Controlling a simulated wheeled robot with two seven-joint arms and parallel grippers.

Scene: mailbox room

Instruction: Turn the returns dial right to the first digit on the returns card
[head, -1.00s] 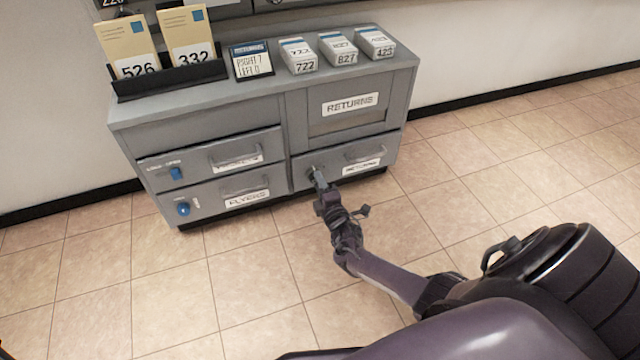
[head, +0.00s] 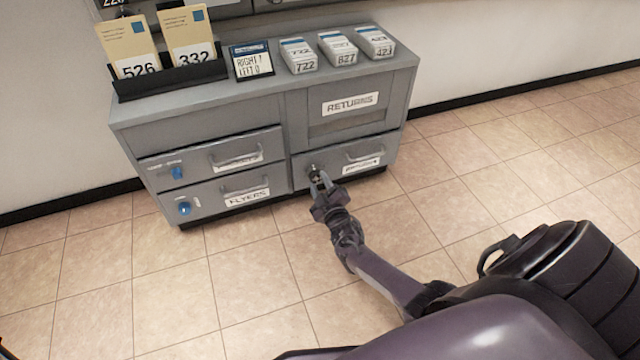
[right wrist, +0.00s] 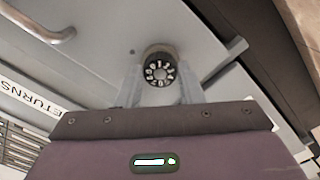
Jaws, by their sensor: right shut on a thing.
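The returns dial (right wrist: 160,70) is a round black knob with white digits on the returns drawer (head: 350,160). In the right wrist view it sits between the fingers of my right gripper (right wrist: 160,86), which is shut on it. In the head view my right gripper (head: 318,180) is at the drawer's left side and hides most of the dial. The exact digit at the mark is too small to tell. The returns card (head: 252,62) stands on the cabinet top, with "RIGHT" and "LEFT" lines; its digits are hard to read. My left gripper is not in view.
The grey cabinet (head: 210,128) stands against the wall. Drawers with blue knobs (head: 184,208) are at its left. An envelope rack (head: 170,82) and bundles of mail (head: 345,48) are on top. The drawer handle (right wrist: 45,28) is near the dial. The tiled floor in front is clear.

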